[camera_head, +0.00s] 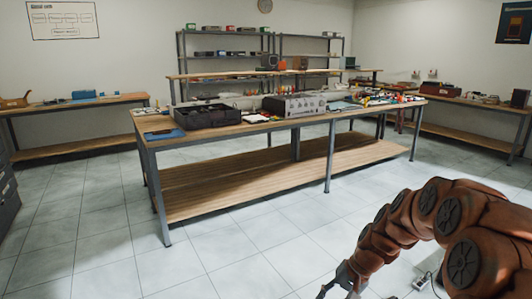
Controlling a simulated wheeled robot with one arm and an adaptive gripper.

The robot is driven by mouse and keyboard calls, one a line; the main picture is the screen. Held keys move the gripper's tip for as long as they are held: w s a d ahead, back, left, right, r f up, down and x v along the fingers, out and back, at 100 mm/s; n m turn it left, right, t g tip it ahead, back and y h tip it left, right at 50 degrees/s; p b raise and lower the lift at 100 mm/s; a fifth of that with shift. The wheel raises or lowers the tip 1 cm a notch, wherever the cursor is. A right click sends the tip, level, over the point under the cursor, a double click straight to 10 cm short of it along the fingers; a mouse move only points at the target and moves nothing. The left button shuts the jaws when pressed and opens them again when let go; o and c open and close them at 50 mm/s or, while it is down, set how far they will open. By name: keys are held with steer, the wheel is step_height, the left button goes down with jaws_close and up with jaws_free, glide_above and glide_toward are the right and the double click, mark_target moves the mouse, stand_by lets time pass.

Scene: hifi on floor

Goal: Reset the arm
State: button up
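My arm, orange-brown with dark round joint caps, reaches in from the lower right. My gripper (342,284) is at the bottom edge, low over the tiled floor and partly cut off by the frame. It is dark grey, and one curved finger shows to the left. I cannot make out the gap between the fingers. No object shows in it. It is apart from the workbench (290,122), which stands farther back.
The workbench bears a black case (208,116), a grey metal unit (294,105) and small tools. Side benches stand left (75,106) and right (468,103), with shelves (226,42) behind. A small white object (424,281) lies beside my arm. The floor (225,250) ahead is clear.

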steer(key=s+a+r+n+g+h+p, duration=0.1)
steer(key=s+a+r+n+h+p, duration=0.15)
steer(key=s+r+p, duration=0.95)
steer(key=s+d+r+h+p, duration=0.1)
steer(key=s+d+r+p, duration=0.1)
steer(key=s+r, duration=0.5)
steer(key=s+d+r+n+h+p, duration=0.1)
steer(key=s+d+r+h+p, duration=0.1)
steer(key=s+r, duration=0.6)
steer(key=s, duration=0.5)
steer(key=shift+s+r+g+p, duration=0.2)
steer(key=shift+s+g+p, duration=0.1)
steer(key=shift+p, duration=0.1)
